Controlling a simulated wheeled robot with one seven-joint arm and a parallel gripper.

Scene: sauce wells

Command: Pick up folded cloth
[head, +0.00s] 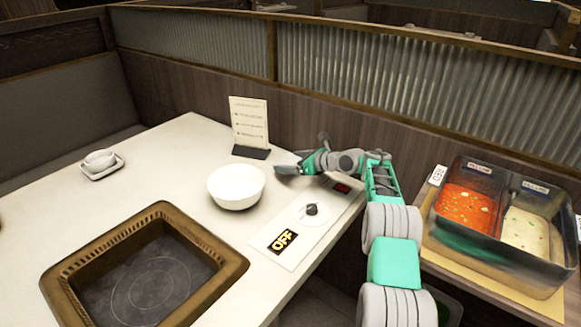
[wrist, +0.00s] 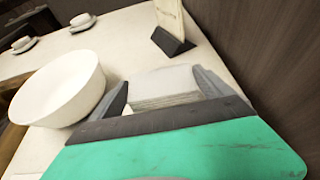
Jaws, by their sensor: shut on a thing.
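My gripper (wrist: 165,97) is shut on the folded cloth (wrist: 162,84), a pale grey-white stack of layers between its two dark fingers in the wrist view. In the head view my gripper (head: 290,169) is low over the table, just right of the white bowl, and the cloth is hidden there. I cannot tell whether the cloth touches the table.
A white bowl (head: 237,187) stands close left of my gripper. A menu stand (head: 249,128) is behind it. The control panel (head: 284,243) with a knob lies in front, and the framed cooktop (head: 66,272) is front left. A sauce container (head: 480,247) stands at right.

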